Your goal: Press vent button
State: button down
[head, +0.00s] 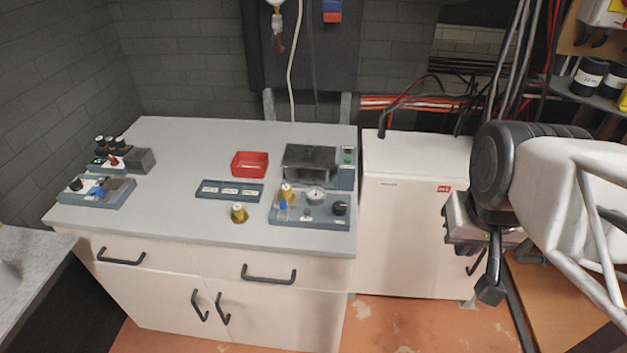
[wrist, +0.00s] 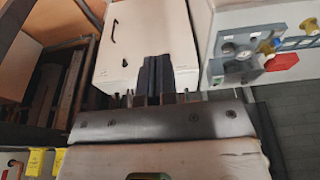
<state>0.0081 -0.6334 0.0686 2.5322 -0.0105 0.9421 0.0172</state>
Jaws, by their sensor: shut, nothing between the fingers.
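My gripper (head: 490,290) hangs at the right in the head view, in front of the white cabinet and well away from the worktop. Its dark fingers (wrist: 157,75) are together and empty in the wrist view. No label reading vent is legible, so I cannot tell which control is the vent button. A small green button (head: 348,155) is on the grey box at the worktop's back right. A grey panel (head: 292,219) in front carries a gauge, a blue-handled valve and a black knob; it also shows in the wrist view (wrist: 220,65).
The grey worktop (head: 180,205) also holds a red tray (head: 250,164), a labelled strip (head: 230,191), a brass fitting (head: 239,214) and valve panels at the left. The white cabinet (head: 405,230) stands to its right. Cables run behind it, and a shelf is at far right.

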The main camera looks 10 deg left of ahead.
dwell(0.8)
jog(key=n+t+h, duration=0.3)
jog(key=n+h, duration=0.4)
jog(key=n, duration=0.9)
send_over(307, 212)
notch_tip(307, 212, down, 11)
jog(key=shift+f, duration=0.1)
jog(key=shift+f, duration=4.2)
jog(key=shift+f, duration=0.55)
